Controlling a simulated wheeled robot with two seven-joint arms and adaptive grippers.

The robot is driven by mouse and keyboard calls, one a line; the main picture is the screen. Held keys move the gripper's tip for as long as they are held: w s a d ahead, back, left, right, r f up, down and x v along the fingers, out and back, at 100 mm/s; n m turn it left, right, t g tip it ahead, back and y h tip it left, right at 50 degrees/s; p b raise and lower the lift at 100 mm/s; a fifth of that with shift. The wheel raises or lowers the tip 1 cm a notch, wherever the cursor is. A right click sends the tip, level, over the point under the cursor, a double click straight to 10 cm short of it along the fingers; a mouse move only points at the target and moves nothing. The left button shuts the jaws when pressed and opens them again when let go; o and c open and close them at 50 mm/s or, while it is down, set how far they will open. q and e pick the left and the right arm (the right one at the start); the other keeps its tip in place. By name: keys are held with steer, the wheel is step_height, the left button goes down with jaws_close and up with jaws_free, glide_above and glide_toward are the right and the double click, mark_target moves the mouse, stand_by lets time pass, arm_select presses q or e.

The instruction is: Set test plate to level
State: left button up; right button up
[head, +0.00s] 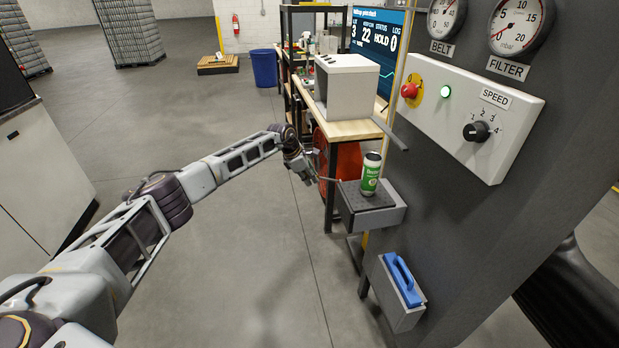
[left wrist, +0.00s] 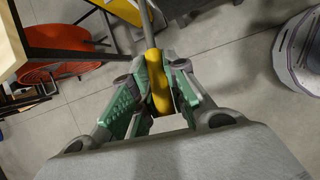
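The test plate (head: 352,203) is a dark plate on top of a small grey box (head: 385,219) fixed to the side of the grey machine. A green and white can (head: 371,174) stands on it. I cannot tell for certain whether the plate is level. A thin metal rod (head: 329,180) runs out from the box to the left, towards my left gripper (head: 307,171). In the left wrist view, the green-padded fingers of the left gripper (left wrist: 163,88) close on both sides of the rod's yellow handle (left wrist: 158,84). My right gripper is not in view.
A white control panel (head: 440,138) with a red button and speed knob is above right. A holder with a blue-handled tool (head: 402,279) hangs below the plate. A workbench (head: 347,131) with a white box stands behind. The floor (head: 255,235) in front is clear.

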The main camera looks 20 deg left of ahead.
arm_select(q)
steer(key=o, duration=0.4)
steer(key=shift+d+r, duration=0.2)
steer(key=shift+r, duration=0.05)
steer(key=shift+a+f, duration=0.1)
steer(key=shift+v, duration=6)
